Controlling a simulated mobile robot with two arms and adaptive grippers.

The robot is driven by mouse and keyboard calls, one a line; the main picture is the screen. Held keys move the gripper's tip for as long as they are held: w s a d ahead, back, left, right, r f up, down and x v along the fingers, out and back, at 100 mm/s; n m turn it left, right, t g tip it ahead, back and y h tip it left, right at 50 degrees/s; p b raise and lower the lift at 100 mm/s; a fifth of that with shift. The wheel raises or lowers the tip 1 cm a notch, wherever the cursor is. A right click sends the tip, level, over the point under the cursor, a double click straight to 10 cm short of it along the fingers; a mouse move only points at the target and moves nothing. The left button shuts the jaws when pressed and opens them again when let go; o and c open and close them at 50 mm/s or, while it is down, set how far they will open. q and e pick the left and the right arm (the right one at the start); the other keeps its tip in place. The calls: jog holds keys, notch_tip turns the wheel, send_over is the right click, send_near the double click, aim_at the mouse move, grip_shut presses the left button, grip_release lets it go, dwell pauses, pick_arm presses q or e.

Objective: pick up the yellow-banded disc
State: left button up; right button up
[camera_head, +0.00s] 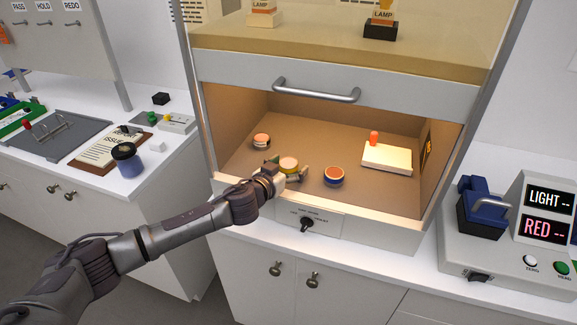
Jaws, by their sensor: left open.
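A small round disc with a yellowish top (289,163) lies on the floor of the lit hood, left of centre. My left gripper (290,170) comes in through the hood's opening and is open at this disc. One finger shows at the disc's right side and the other near its left. The disc's lower part is partly hidden by the gripper, and I cannot tell whether the fingers touch it. A third, pale orange one (262,140) lies behind to the left. My right gripper is not in view.
A white block (386,158) with a red-orange knob stands at the right in the hood. The raised sash (390,96) with its handle hangs above the opening. Hood floor between the discs is clear.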

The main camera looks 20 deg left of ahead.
pick_arm(q)
jog(key=c, duration=1.2)
jog(key=shift+c, duration=0.7)
jog(key=shift+r, duration=0.1)
